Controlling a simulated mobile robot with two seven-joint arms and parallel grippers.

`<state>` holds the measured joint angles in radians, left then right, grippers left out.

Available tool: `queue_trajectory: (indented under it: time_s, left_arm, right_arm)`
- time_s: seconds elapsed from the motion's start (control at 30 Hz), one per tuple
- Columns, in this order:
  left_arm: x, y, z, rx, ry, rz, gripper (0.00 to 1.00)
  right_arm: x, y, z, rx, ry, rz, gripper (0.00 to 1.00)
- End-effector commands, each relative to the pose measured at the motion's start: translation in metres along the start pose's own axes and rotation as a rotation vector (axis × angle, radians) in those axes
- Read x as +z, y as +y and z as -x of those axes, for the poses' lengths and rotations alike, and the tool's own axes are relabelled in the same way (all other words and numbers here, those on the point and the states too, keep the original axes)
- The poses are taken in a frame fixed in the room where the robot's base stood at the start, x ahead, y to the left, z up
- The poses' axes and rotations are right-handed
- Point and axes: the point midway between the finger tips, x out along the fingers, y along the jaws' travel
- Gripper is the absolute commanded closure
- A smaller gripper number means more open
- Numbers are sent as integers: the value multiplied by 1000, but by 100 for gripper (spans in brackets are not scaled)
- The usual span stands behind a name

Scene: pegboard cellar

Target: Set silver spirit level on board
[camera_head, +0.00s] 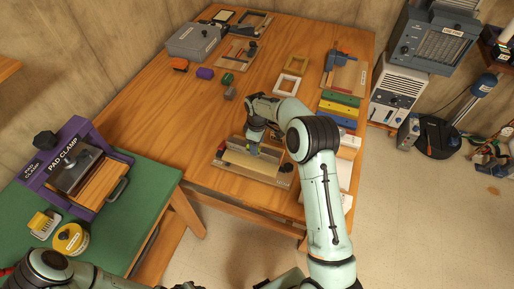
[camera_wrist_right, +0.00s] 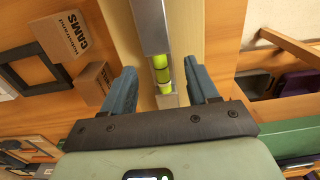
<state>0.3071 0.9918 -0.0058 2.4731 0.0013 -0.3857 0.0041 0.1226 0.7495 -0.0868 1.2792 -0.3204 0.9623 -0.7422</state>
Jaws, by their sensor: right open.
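The silver spirit level (camera_wrist_right: 150,25) with its yellow-green vial runs lengthwise between the fingers of my right gripper (camera_wrist_right: 163,92) in the right wrist view. The two blue fingers stand apart, one on each side of it, with visible gaps. Pale wood shows on both sides of the level. In the head view my right gripper (camera_head: 253,149) reaches down over a wooden board (camera_head: 277,181) with a long raised piece near the table's front edge; the gripper hides part of it. My left arm shows at the lower left, but its gripper is not clearly visible.
A wooden table (camera_head: 150,100) carries a grey box (camera_head: 193,40), a purple block (camera_head: 205,73), a cream frame (camera_head: 287,84) and coloured bars (camera_head: 340,105). A green bench (camera_head: 135,205) with a purple pad clamp (camera_head: 75,160) stands left. The table's left middle is clear.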

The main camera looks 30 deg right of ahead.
Motion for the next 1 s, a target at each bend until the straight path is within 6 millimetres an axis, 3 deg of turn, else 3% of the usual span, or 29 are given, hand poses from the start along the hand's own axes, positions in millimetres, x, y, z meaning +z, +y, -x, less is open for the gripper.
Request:
queue_trajectory:
  time_s: [0.2,0.4,0.6,1.0]
  left_arm:
    - [-3,2,4,1,4,-1,57]
    - [-5,4,7,2,7,-2,57]
    - [-6,5,8,3,8,-3,57]
    - [-6,5,8,3,7,-3,57]
  right_arm:
    - [-1,1,52,3,4,0,41]
    - [-1,0,82,2,3,1,41]
    - [0,0,92,-1,1,1,41]
    - [0,0,91,-1,0,1,41]
